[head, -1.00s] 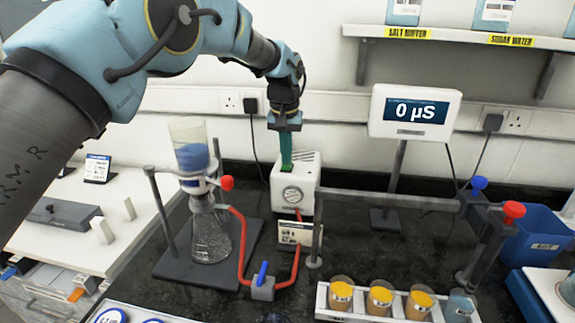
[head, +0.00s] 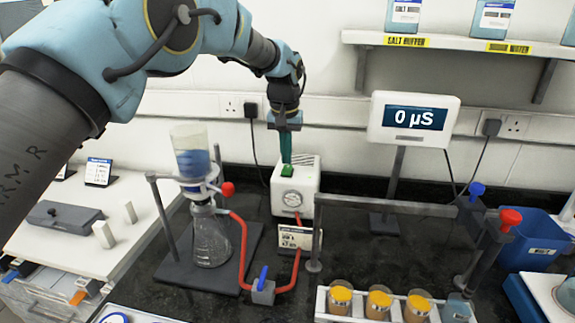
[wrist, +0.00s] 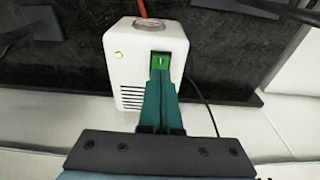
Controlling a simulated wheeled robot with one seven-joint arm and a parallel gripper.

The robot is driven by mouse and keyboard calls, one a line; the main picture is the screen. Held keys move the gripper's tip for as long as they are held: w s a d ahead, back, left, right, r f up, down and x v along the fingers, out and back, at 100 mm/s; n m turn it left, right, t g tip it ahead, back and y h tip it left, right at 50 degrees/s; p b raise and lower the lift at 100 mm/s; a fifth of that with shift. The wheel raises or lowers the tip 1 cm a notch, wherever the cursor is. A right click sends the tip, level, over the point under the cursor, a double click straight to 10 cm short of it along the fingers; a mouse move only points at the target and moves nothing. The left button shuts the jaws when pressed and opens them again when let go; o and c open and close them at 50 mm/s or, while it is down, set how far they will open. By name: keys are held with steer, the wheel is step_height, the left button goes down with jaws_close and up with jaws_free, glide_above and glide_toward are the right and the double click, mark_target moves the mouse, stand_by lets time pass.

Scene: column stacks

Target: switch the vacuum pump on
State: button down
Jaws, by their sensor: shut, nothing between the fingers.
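The vacuum pump (head: 295,195) is a white box with a round gauge on its front, standing on the dark bench; it also shows in the wrist view (wrist: 128,72). Its green rocker switch (wrist: 159,60) is lit and shows a white mark, and a small green light (wrist: 119,54) glows beside it. In the head view the switch (head: 288,170) is on top of the pump. My gripper (head: 286,160) points down with its green fingers shut and empty. In the wrist view the fingertips (wrist: 160,74) are at the near edge of the switch; I cannot tell whether they touch it.
A red hose runs from the pump to a blue-handled valve (head: 263,290) and the filter flask (head: 210,238) on the left. A display reading 0 µS (head: 413,119) stands right of the pump. Jars with yellow contents (head: 378,304) sit in a front rack.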

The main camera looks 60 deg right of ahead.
mark_target(286, 172)
steer(key=shift+r, duration=2.35)
steer(key=w+a+n+b, duration=0.1)
steer(key=w+a, duration=0.2)
steer(key=w, duration=0.3)
steer(key=w+a+n, duration=0.1)
steer(key=w+a, duration=0.3)
steer(key=w, duration=0.2)
steer(key=w+a+f+n+b, duration=0.1)
steer(key=w+a+n, duration=0.1)
steer(key=w+a, duration=0.9)
steer(key=w+a+f+n+b, duration=0.1)
steer(key=w+a+f+n, duration=0.15)
steer(key=w+a, duration=0.85)
steer(key=s+a+f+n+y+b, duration=0.1)
steer(key=s+a+n, duration=0.15)
steer(key=a, duration=1.05)
steer(key=s+a+f+n+b, duration=0.1)
steer(key=s+a+f, duration=0.15)
steer(key=a, duration=1.05)
steer(key=s+a+f+n+t, duration=0.1)
steer(key=s+a+f+n, duration=0.1)
steer(key=s+a, duration=0.7)
steer(key=a+n, duration=0.1)
steer(key=a, duration=0.3)
steer(key=shift+a+f+y+b, duration=0.15)
steer(key=shift+f+y+b, duration=0.15)
